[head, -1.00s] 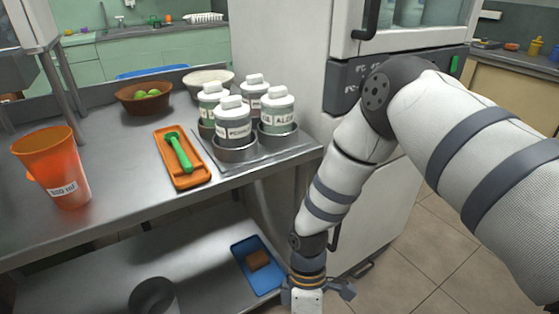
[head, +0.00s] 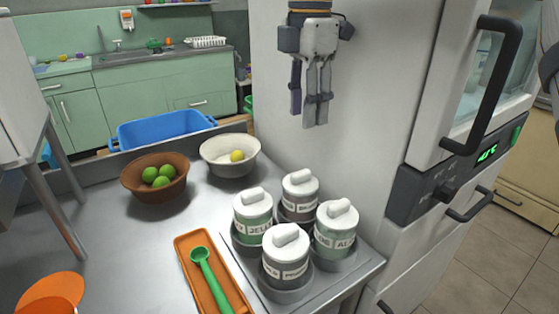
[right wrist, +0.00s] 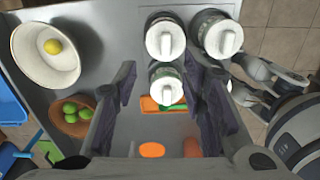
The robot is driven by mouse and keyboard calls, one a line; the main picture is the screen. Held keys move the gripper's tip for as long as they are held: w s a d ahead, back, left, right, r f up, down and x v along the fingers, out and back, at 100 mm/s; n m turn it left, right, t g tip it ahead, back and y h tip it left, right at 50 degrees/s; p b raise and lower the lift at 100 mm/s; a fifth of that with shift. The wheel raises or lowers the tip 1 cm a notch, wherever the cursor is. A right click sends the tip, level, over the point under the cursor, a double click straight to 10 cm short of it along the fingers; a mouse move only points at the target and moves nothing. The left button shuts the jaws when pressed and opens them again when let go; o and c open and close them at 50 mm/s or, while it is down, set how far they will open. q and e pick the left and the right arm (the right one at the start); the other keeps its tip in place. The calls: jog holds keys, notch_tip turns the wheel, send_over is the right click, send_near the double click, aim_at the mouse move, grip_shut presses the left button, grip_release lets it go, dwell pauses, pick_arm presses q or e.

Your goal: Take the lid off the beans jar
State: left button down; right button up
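Several jars with white handled lids stand in round holders on a metal rack (head: 345,285). The front jar (head: 285,262), left jar (head: 253,217), back jar (head: 299,197) and right jar (head: 335,232) all have their lids on. Their labels are too small for me to tell surely which is beans. My right gripper (head: 312,112) hangs fingers down, empty, above and behind the jars. My left gripper is out of view.
An orange tray (head: 212,275) with a green-handled tool lies left of the rack. A brown bowl (head: 140,185) of green fruit and a white bowl (head: 215,158) with a yellow fruit stand behind. The fridge (head: 360,120) closes off the right side.

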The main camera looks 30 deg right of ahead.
aim_at(301, 172)
jog(key=f, duration=0.8)
jog(key=s+a+f, duration=0.1)
jog(key=f, duration=0.2)
jog(key=shift+f+p, duration=0.4)
grip_shut()
